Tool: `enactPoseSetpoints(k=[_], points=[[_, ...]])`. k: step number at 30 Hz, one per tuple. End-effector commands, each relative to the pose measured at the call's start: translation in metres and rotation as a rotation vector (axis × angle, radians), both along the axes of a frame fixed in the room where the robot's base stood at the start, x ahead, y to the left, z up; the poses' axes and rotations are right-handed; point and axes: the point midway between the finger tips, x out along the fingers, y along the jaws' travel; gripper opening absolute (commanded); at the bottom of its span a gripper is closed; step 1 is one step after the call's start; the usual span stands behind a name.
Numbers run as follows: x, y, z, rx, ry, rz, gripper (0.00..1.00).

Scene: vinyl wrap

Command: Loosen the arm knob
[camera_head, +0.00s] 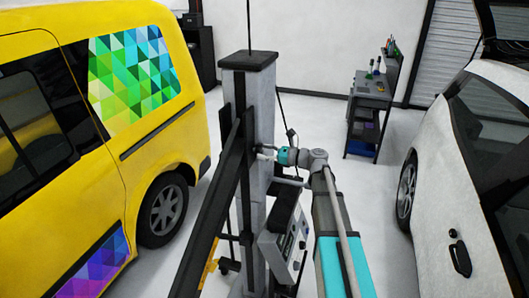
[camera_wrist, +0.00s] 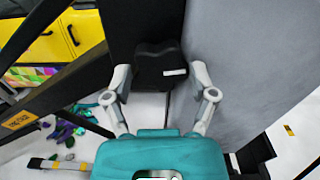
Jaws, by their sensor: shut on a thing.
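The arm knob (camera_wrist: 158,62) is a black lobed knob with a white mark, in the upper middle of the wrist view, in front of the grey column. My gripper (camera_wrist: 160,76) has one grey finger on each side of the knob and is shut on it. In the head view my gripper (camera_head: 266,152) reaches from the right to the side of the column (camera_head: 262,105). The knob is too small and dark to make out clearly there.
A black slanted beam (camera_head: 212,208) runs beside the column at left. A control box (camera_head: 287,240) sits low in front of the column. A yellow van (camera_head: 165,95) stands left, a white car (camera_head: 450,200) right. A tool cart (camera_head: 368,110) is behind, with open floor around it.

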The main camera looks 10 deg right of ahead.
Motion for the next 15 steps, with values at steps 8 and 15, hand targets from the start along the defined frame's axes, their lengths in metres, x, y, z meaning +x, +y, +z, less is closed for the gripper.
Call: enactPoseSetpoints(k=[8,15], points=[[-0.0001,0.0005,0.0002,-0.117,-0.203,0.0,0.26],[-0.0003,0.0007,0.0001,-0.23,-0.4,0.0,0.26]])
